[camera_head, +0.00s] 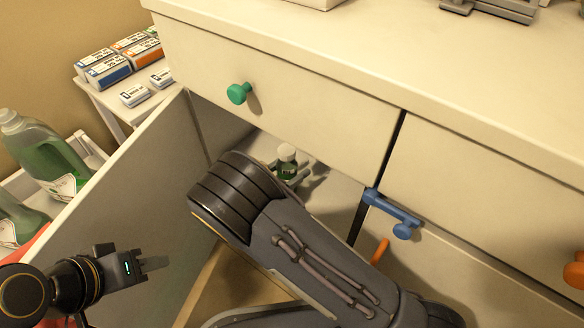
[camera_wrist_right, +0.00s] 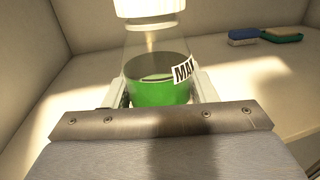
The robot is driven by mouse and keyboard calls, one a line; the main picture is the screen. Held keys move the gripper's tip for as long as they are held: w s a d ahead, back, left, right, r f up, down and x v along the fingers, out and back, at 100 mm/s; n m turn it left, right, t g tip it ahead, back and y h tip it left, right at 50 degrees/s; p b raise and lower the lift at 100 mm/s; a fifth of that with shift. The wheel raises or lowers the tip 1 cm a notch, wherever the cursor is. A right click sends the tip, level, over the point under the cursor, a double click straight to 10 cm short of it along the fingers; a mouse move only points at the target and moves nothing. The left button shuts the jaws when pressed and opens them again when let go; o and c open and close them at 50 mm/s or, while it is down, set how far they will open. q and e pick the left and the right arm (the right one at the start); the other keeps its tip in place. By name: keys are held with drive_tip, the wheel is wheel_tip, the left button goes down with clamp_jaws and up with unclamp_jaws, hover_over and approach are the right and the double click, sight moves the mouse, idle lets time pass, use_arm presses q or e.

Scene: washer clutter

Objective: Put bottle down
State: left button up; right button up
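A clear bottle with a white cap and green liquid (camera_wrist_right: 157,90) stands upright between the fingers of my right gripper (camera_wrist_right: 160,100) in the right wrist view. The fingers sit against both sides of its lower part. A label with dark letters shows on its right side. In the head view the bottle (camera_head: 287,158) is small, inside the open cabinet, beyond my right wrist. My right arm hides much of that gripper and the surface under the bottle; whether its base touches is hidden. My left gripper (camera_head: 148,264) is empty at lower left, before the open door.
The open cabinet door (camera_head: 120,190) stands left of my right arm; the drawer front with a green knob (camera_head: 238,93) is above it. A blue handle (camera_head: 395,213) is to the right. Inside, blue and green sponges (camera_wrist_right: 262,35) lie at the right, with bare shelf around.

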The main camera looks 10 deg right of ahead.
drive_tip(key=o, duration=0.3)
drive_tip(key=shift+o, duration=0.2)
drive_tip(key=shift+r, duration=0.1)
drive_tip(key=shift+s+a+r, duration=0.1)
drive_tip(key=shift+a+r, duration=0.1)
drive_tip(key=p+v, duration=0.2)
drive_tip(key=v, duration=0.5)
drive_tip(key=shift+p, duration=0.4)
drive_tip(key=shift+f, duration=0.1)
